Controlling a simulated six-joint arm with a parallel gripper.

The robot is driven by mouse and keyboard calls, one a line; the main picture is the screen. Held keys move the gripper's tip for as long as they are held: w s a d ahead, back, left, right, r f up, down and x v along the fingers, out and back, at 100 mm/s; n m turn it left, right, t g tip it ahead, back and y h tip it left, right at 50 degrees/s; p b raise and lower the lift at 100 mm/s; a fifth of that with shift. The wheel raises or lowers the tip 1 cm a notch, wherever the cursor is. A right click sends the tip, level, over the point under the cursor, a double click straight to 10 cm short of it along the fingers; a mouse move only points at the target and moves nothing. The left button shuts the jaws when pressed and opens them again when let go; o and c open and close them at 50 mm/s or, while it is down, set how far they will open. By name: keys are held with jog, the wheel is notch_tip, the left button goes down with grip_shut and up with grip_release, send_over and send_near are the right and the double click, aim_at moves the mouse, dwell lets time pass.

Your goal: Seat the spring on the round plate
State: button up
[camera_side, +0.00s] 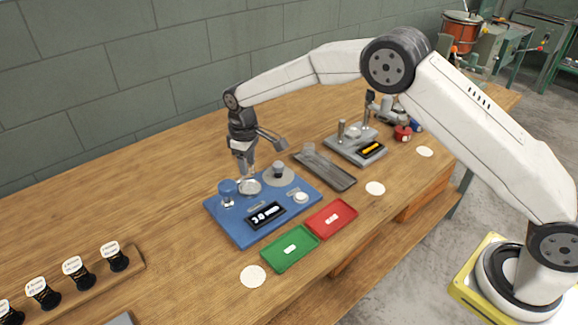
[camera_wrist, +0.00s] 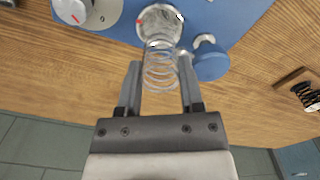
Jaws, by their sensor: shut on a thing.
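A wire coil spring (camera_wrist: 160,75) stands between the two fingers of my gripper (camera_wrist: 159,66) in the wrist view, and the gripper is shut on it. The far end of the spring overlaps the near edge of the round metal plate (camera_wrist: 158,20). I cannot tell whether the spring touches the plate or hangs above it. In the side view, my gripper (camera_side: 246,174) points down just above the round plate (camera_side: 250,187) on the blue base (camera_side: 245,232). The spring is too small to make out clearly there.
A blue cylinder (camera_side: 228,187) stands close to the plate's left, and a grey disc with a knob (camera_side: 278,171) to its right. A 30 mm display (camera_side: 266,215) lies in front. Green (camera_side: 290,249) and red (camera_side: 331,218) trays sit nearer the table edge.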

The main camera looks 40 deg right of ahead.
jog(key=shift+f, duration=1.35)
jog(key=shift+f, duration=0.65)
dwell(1.3)
dwell(0.4)
jog(key=o, duration=1.2)
jog(key=shift+c, duration=0.2)
jog(key=shift+r, duration=0.1)
jog(key=shift+r, duration=1.8)
jog(key=shift+r, duration=0.1)
jog(key=shift+r, duration=2.4)
